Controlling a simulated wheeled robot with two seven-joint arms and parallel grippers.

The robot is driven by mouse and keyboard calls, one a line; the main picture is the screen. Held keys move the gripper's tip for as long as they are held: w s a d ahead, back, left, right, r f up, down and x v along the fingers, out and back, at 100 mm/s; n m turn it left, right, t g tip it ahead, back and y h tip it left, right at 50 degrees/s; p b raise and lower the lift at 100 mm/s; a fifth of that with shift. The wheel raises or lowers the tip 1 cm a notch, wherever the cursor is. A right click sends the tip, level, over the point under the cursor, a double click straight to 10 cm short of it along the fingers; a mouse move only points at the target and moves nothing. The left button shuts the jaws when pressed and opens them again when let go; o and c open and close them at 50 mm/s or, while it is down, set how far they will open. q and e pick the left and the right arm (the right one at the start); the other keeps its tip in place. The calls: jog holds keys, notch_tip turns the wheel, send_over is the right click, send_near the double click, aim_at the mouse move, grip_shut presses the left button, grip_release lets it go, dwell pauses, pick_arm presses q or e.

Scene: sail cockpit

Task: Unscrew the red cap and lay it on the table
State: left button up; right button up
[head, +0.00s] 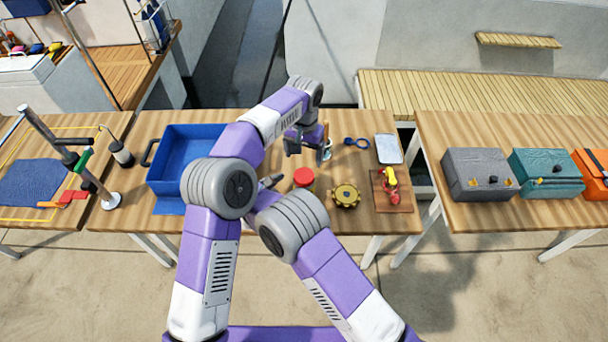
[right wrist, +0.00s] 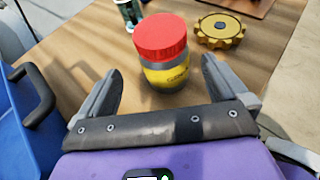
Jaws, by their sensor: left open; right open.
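The red cap (head: 304,175) sits on top of a jar on the wooden table (head: 240,214). In the right wrist view the red cap (right wrist: 160,37) is on the upright jar (right wrist: 168,76), which has a yellow label and dark bands. My right gripper (right wrist: 162,68) is open, its fingers spread either side of the jar in that view, with the jar beyond them. In the head view my right gripper (head: 271,182) is partly hidden, left of the jar. My left gripper (head: 306,149) is open and empty, behind the jar near a small green-and-white container (head: 327,152).
A blue bin (head: 172,190) stands to the left. A brass gear (head: 346,195) lies just right of the jar. Bare table shows in front of the jar.

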aim_at(304, 183)
pick_arm(q)
jog(key=shift+s+r, duration=0.1)
jog(key=shift+s, duration=0.25)
pick_arm(e)
jog(key=x, duration=0.5)
jog(key=shift+d, duration=0.45)
jog(key=shift+w+d+f, duration=0.25)
jog(key=shift+w+d, duration=0.1)
jog(key=shift+d, duration=0.05)
